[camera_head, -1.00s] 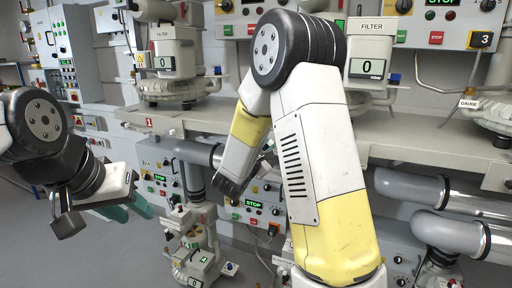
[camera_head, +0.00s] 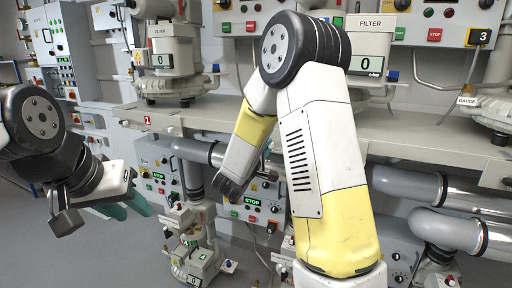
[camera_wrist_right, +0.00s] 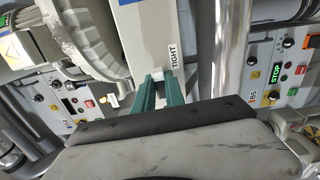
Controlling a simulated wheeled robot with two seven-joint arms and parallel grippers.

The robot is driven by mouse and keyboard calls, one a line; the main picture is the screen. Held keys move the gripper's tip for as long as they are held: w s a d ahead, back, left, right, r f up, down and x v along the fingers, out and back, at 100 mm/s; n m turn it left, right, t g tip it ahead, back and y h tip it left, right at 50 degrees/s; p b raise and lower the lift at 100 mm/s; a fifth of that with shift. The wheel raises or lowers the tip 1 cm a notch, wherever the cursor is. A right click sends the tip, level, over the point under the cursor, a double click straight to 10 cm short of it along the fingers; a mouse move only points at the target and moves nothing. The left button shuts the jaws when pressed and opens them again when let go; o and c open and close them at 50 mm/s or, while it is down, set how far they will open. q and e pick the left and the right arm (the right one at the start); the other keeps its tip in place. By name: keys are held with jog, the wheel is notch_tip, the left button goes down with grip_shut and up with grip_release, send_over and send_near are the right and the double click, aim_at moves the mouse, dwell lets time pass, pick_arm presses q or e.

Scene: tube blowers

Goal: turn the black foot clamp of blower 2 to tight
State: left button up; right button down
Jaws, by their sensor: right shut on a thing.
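My right gripper (camera_wrist_right: 160,92) shows in the right wrist view, with its two green fingers close together at the foot of a pale post (camera_wrist_right: 165,40). The label TIGHT (camera_wrist_right: 174,52) is on this post, just beyond the fingertips. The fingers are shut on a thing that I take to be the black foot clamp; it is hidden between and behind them. I cannot read a blower number there. In the head view my right arm hides its own fingertips. My left gripper (camera_head: 124,208) hangs at the left, its green fingers apart and empty.
A grey bench (camera_head: 440,143) carries a plate marked 1 (camera_head: 147,120); a plate marked 3 (camera_head: 482,37) is at the upper right. Grey pipes (camera_head: 440,190) run below the bench. A pale stand (camera_head: 190,255) is on the floor. The floor at the lower left is clear.

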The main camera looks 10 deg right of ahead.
jog(key=shift+f+m, duration=0.15)
jog(key=shift+m, duration=0.25)
jog(key=c, duration=1.4)
grip_release()
jog(key=v, duration=0.7)
jog(key=shift+s+a, duration=0.25)
jog(key=shift+s, duration=0.1)
